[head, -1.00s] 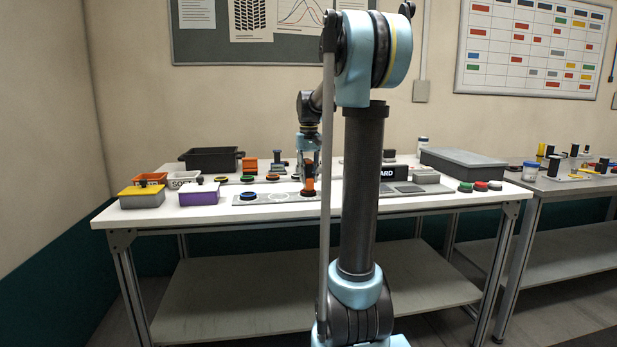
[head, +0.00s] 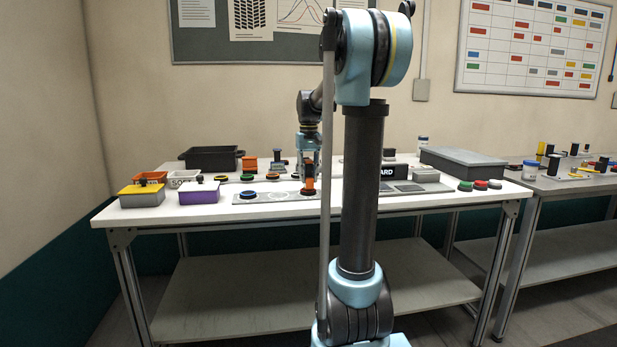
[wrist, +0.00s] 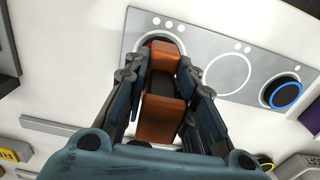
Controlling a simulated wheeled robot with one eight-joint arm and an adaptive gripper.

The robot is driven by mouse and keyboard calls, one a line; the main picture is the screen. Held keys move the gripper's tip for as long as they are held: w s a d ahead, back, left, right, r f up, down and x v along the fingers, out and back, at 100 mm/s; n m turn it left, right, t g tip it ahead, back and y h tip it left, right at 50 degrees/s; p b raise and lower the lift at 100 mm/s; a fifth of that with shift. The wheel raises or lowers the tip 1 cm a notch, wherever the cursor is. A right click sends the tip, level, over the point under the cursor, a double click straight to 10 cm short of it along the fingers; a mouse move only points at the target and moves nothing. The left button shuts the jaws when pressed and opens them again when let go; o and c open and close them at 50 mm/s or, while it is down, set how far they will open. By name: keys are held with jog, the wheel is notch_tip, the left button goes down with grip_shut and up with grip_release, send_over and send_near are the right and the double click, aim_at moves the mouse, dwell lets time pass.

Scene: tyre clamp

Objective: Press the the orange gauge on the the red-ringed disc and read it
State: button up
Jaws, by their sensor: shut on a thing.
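The orange gauge (wrist: 160,118) is between my gripper's fingers (wrist: 163,85), with a dark middle part; I see it from above. In the head view the gauge (head: 309,186) stands upright below my gripper (head: 308,165), over the right end of the grey plate. The red-ringed disc (wrist: 150,41) shows only as a thin red edge beyond the gauge in the wrist view; the gauge and fingers cover the rest. Whether the gauge touches the disc is hidden. No reading shows from these angles.
The grey plate (head: 277,196) also bears an empty white circle (wrist: 227,74) and a blue-ringed disc (wrist: 284,93). Behind it are several coloured discs. Yellow-lidded (head: 142,194) and purple (head: 199,192) boxes stand left. A black bin (head: 210,158) is at the back.

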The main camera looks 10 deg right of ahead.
aim_at(309, 160)
jog(key=shift+r, duration=3.45)
jog(key=shift+s, duration=0.1)
